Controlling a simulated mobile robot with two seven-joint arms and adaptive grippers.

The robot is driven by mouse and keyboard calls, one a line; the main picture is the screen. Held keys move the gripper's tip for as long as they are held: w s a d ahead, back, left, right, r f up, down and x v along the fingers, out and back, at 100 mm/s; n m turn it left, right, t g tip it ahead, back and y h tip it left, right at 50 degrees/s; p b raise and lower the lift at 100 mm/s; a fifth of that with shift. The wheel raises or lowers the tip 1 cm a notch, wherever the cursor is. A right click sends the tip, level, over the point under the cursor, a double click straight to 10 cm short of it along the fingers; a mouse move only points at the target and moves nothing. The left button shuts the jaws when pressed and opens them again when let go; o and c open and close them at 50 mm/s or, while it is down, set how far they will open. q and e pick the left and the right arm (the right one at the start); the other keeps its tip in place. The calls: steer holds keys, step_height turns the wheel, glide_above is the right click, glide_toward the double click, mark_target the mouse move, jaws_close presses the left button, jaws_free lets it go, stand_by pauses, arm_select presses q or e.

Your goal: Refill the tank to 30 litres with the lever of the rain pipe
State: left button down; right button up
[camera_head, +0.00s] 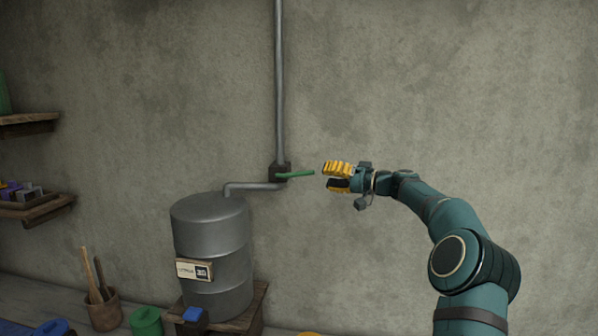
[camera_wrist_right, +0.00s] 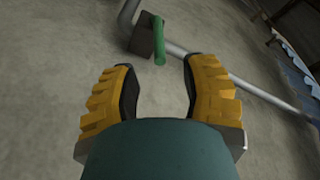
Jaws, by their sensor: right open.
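The grey metal tank (camera_head: 222,240) stands on a wooden stand against the wall. Its label (camera_head: 194,270) seems to read "LITRES 30". The grey rain pipe (camera_head: 280,85) runs down the wall to a dark valve block (camera_head: 279,171), and a bent spout (camera_head: 250,187) leads from there to the tank's top. The green lever (camera_head: 297,175) sticks out to the right from the block, roughly level. My right gripper (camera_head: 326,177), with yellow pads, is open and empty just right of the lever's tip. In the right wrist view the lever (camera_wrist_right: 159,42) is ahead of the open fingers, apart from them. My left gripper is not in view.
The wooden stand (camera_head: 256,309) carries the tank and a blue item. A pot with sticks (camera_head: 104,312) and a green container (camera_head: 146,321) stand to the left. Shelves (camera_head: 38,209) are at the far left. The wall around the lever is clear.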

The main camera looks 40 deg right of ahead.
mark_target(296, 173)
steer(key=p+x, duration=0.2)
steer(key=x, duration=0.7)
steer(key=shift+w+a, duration=0.1)
steer(key=shift+w, duration=0.25)
jaws_close()
